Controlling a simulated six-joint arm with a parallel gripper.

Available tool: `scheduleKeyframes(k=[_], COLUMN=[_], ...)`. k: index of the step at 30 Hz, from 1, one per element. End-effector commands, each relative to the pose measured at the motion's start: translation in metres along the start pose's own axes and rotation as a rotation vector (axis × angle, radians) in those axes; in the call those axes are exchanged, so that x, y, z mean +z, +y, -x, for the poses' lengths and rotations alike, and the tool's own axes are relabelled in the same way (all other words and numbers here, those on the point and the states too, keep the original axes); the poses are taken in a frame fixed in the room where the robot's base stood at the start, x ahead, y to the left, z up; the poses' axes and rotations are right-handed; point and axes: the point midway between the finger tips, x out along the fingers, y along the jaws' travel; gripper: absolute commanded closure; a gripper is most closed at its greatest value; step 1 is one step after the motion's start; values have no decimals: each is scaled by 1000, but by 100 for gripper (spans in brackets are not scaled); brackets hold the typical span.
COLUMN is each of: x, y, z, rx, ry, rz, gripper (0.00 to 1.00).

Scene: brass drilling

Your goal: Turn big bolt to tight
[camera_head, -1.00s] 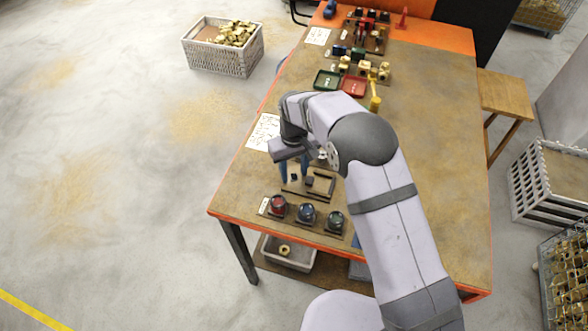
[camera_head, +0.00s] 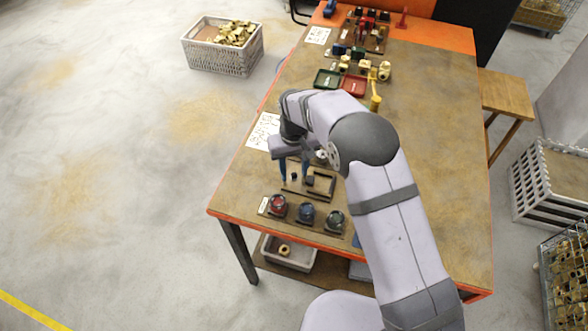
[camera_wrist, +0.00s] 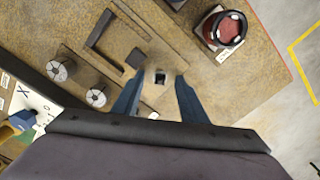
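My gripper (camera_wrist: 159,77) points down over the work board at the near part of the table, and it also shows in the head view (camera_head: 295,178). Its two blue fingers are apart. In the wrist view a small dark square-looking bolt head (camera_wrist: 160,78) shows between the fingertips, with a gap on each side. I cannot tell how far below the tips it is. Two round silver bolt-like discs (camera_wrist: 60,68) (camera_wrist: 96,97) sit at the left in the wrist view. Which one is the big bolt is not clear, nor how tight any is.
A dark bracket-like frame (camera_wrist: 113,38) lies beside the fingers. Red (camera_head: 278,204), blue (camera_head: 307,212) and green (camera_head: 335,220) round knobs stand near the front edge. A paper sheet (camera_head: 263,131) lies at the left edge. Red and green trays (camera_head: 354,85) (camera_head: 327,79) are farther back.

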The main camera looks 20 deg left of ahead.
Motion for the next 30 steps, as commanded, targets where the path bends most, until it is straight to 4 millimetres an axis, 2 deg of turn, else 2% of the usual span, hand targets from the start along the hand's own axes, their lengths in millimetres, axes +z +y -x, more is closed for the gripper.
scheduleKeyframes(k=[11,24,30], x=[-1,-1,0], y=[0,0,0], z=[5,59,72], rx=[0,0,0], ry=[3,3,2], rz=[1,0,0], gripper=[61,61,61])
